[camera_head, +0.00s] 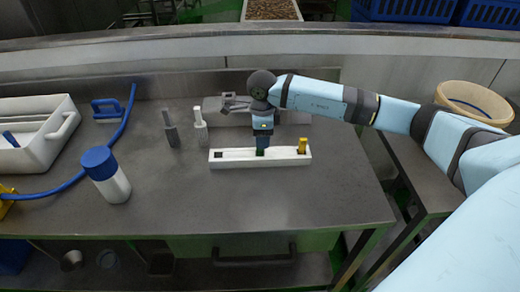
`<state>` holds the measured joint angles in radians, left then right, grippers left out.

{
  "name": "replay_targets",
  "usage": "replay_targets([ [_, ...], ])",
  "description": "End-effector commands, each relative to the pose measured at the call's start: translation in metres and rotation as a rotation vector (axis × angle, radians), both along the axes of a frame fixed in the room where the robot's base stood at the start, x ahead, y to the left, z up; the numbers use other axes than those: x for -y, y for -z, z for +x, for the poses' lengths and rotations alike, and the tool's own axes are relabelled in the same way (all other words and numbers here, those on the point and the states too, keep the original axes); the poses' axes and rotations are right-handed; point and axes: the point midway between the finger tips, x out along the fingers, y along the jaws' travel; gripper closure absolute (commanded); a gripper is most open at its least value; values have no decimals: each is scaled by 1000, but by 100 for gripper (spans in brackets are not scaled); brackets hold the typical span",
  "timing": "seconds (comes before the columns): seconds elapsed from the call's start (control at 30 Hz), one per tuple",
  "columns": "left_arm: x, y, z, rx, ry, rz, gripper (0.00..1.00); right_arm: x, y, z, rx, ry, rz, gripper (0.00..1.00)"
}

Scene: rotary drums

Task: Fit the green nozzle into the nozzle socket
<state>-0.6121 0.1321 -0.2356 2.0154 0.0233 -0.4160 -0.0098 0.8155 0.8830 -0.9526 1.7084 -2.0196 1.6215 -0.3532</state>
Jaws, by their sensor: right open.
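The green nozzle (260,152) stands in the middle of a long white holder (282,161) on the steel table, mostly hidden by my gripper. My right gripper (262,146) points down over it, with open jaws at its top; I cannot tell whether they touch it. A yellow nozzle (302,146) stands at the holder's right end. A dark square opening (220,154) shows at its left end. I cannot make out for sure which part is the nozzle socket. A grey fixture (212,111) lies behind the holder, partly hidden by my arm. My left gripper is not in view.
A grey upright tool (171,130) and a white one (200,125) stand left of the holder. A blue-capped white bottle (107,177), a blue hose (75,186) and a white tray (52,137) are further left. The table's front is clear.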

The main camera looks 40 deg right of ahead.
Motion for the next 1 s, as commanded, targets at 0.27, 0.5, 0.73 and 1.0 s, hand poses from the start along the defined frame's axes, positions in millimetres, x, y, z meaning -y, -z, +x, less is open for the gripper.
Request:
replay_targets([
  [0.27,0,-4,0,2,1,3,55,-1,22,5,-3,1,2,49],
  [0.5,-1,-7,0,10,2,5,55,-1,53,8,-1,1,2,49],
  [0.73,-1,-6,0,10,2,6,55,-1,55,8,0,0,1,54],
  [1.0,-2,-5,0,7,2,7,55,-1,55,8,0,0,1,100],
])
